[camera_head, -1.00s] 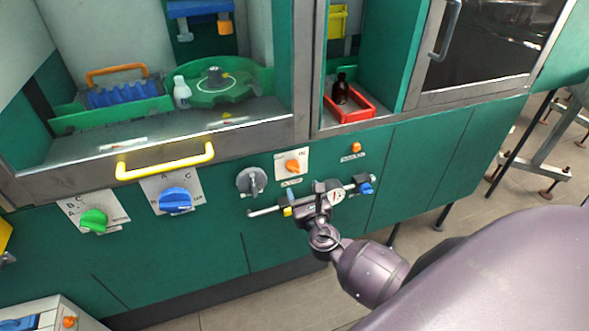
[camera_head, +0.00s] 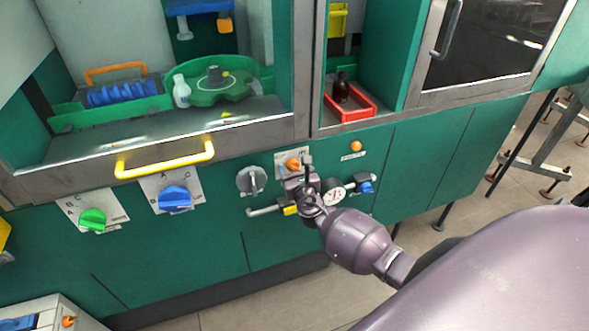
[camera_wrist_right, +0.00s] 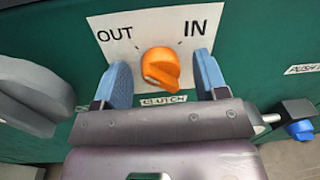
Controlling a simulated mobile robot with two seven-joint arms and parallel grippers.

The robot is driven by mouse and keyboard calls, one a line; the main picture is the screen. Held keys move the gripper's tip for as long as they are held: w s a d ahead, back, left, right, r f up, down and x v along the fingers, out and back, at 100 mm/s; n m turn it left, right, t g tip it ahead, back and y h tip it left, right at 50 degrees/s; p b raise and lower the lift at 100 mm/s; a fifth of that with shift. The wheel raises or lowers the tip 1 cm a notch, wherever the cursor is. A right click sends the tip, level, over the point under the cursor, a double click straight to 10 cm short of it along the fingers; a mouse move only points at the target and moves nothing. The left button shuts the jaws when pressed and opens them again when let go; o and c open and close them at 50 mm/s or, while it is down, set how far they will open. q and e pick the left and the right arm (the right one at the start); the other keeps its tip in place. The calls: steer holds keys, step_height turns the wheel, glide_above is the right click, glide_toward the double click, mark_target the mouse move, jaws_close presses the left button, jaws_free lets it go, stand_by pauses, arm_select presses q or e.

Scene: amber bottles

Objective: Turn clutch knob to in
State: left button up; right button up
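The orange clutch knob (camera_wrist_right: 160,68) sits on a white plate (camera_wrist_right: 135,24) marked OUT at upper left and IN at upper right, with a CLUTCH label below. I cannot tell for sure which word it points to. In the head view the knob (camera_head: 293,164) is partly hidden behind my right gripper. My right gripper (camera_wrist_right: 162,78) is open, with one blue-padded finger on each side of the knob and a visible gap to it on both sides. It also shows in the head view (camera_head: 298,174), in front of the plate. My left gripper is not in view.
A grey knob (camera_head: 252,180) is close on the left. A pipe with a round gauge (camera_head: 333,191) and a blue-ended valve (camera_head: 366,187) runs just below and right. A yellow handle (camera_head: 165,160) juts out at upper left. Blue (camera_head: 174,198) and green (camera_head: 92,219) knobs are farther left.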

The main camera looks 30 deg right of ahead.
steer(key=c, duration=0.9)
